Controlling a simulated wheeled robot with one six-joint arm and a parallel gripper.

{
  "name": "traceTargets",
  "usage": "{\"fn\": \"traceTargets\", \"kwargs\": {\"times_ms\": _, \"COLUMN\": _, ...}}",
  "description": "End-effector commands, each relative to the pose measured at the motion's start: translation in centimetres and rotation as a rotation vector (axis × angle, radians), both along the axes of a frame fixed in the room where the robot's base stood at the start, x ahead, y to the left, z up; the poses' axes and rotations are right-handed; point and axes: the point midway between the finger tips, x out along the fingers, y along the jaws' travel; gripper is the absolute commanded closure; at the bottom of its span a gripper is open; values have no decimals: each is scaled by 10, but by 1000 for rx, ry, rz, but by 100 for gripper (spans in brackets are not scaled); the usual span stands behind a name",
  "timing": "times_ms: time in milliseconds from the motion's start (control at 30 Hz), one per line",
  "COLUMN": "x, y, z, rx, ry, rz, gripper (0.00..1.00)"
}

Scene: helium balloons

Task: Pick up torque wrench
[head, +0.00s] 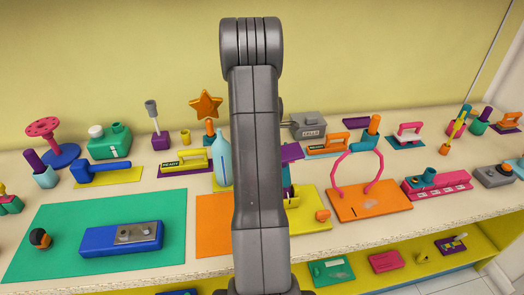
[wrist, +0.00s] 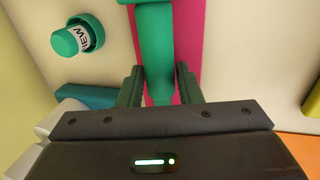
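In the wrist view, a green tool (wrist: 155,50), a bar with a wider part at the top edge, lies over a magenta mat (wrist: 187,35). It looks like the torque wrench, though I cannot be sure, as only part shows. My gripper (wrist: 159,78) has its two dark fingers on either side of the green bar, with thin strips of magenta visible between bar and fingers. It is open around the bar and does not visibly clasp it. In the head view my own arm covers the gripper and this tool.
A green labelled cylinder (wrist: 78,38) stands left of the fingers in the wrist view. In the head view, a light-blue bottle (head: 222,160) and a pink hoop on an orange base (head: 368,204) flank my arm. A blue box (head: 121,239) lies on a green mat (head: 60,222).

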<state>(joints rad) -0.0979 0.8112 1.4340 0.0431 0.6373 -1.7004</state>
Motion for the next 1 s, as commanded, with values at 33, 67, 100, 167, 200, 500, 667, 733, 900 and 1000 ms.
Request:
{"fn": "traceTargets", "kwargs": {"times_ms": 33, "x": 1, "y": 0, "z": -4, "rx": 0, "ry": 1, "rz": 0, "gripper": 68}}
{"fn": "traceTargets", "kwargs": {"times_ms": 67, "x": 2, "y": 0, "z": -5, "rx": 0, "ry": 0, "rz": 0, "gripper": 68}}
{"fn": "traceTargets", "kwargs": {"times_ms": 100, "x": 2, "y": 1, "z": -7, "rx": 0, "ry": -1, "rz": 0, "gripper": 68}}
{"fn": "traceTargets", "kwargs": {"times_ms": 167, "x": 2, "y": 0, "z": -8, "rx": 0, "ry": -1, "rz": 0, "gripper": 68}}
{"fn": "traceTargets", "kwargs": {"times_ms": 200, "x": 2, "y": 0, "z": -8, "rx": 0, "ry": -2, "rz": 0, "gripper": 68}}
{"fn": "traceTargets", "kwargs": {"times_ms": 500, "x": 2, "y": 0, "z": -8, "rx": 0, "ry": -1, "rz": 0, "gripper": 98}}
{"fn": "traceTargets", "kwargs": {"times_ms": 667, "x": 2, "y": 0, "z": -8, "rx": 0, "ry": -1, "rz": 0, "gripper": 100}}
{"fn": "traceTargets", "kwargs": {"times_ms": 733, "x": 3, "y": 0, "z": -7, "rx": -1, "ry": -2, "rz": 0, "gripper": 100}}
{"fn": "traceTargets", "kwargs": {"times_ms": 900, "x": 3, "y": 0, "z": -6, "rx": 0, "ry": -3, "rz": 0, "gripper": 100}}
{"fn": "traceTargets", "kwargs": {"times_ms": 1000, "x": 3, "y": 0, "z": 1, "rx": 0, "ry": -4, "rz": 0, "gripper": 100}}
